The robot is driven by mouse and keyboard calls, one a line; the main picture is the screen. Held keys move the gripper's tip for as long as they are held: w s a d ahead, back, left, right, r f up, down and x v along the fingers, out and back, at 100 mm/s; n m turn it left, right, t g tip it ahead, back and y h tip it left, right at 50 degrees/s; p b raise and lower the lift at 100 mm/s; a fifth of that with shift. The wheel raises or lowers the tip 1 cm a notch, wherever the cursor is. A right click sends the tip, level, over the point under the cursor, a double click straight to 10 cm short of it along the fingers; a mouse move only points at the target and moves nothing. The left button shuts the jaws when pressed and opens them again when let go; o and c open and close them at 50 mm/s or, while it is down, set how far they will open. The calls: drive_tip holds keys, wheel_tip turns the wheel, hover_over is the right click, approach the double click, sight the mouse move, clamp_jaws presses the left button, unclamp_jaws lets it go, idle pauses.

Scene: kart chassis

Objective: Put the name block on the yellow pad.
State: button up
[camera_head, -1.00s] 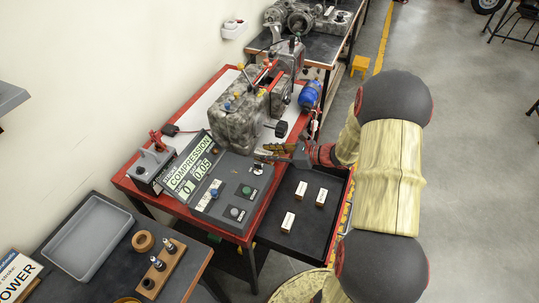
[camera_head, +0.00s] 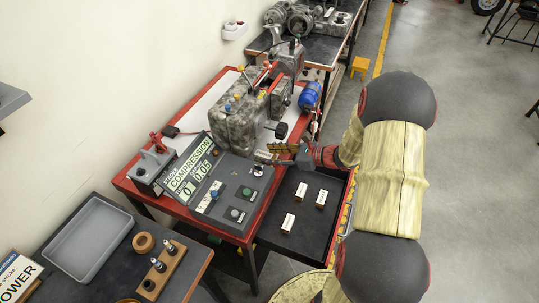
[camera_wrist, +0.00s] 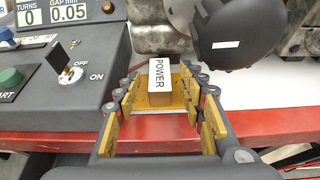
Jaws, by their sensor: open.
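The name block (camera_wrist: 160,76), tan with a white top reading POWER, sits on the yellow pad (camera_wrist: 179,98) in the wrist view. The pad lies at the console's right side, near the red bench edge. My gripper (camera_wrist: 161,92) is open, with its fingers apart on either side of the block and pad, and clear gaps show beside the block. In the head view my gripper (camera_head: 282,149) is at the console's far right corner, and I cannot make out the block there.
A switch marked ON/OFF (camera_wrist: 70,75) stands left of the pad. A dark rounded part (camera_wrist: 226,38) hangs close at the right. Several white-topped blocks, one here (camera_head: 300,190), lie in the black drawer (camera_head: 310,240) below. The grey engine block (camera_head: 232,122) stands behind.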

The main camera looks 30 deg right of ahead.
drive_tip(key=p+v, duration=0.3)
drive_tip(key=v, duration=0.8)
drive_tip(key=s+a+r+n+g+h, duration=0.1)
drive_tip(key=s+a+r+n+g, duration=0.3)
drive_tip(key=a+r+n, duration=0.35)
drive_tip(key=s+a+r+n+g+h, duration=0.1)
drive_tip(key=s+a+r+n+g, duration=0.3)
drive_tip(key=a+n, duration=0.55)
drive_tip(key=s+a+r+n+t+h, duration=0.2)
drive_tip(key=s+a+r+n+h, duration=0.2)
drive_tip(key=s+r+n, duration=0.6)
drive_tip(key=shift+s+n+t+h, duration=0.2)
drive_tip(key=shift+n+t+h, duration=0.2)
drive_tip(key=shift+n+h, duration=0.55)
drive_tip(key=shift+m+h, duration=0.25)
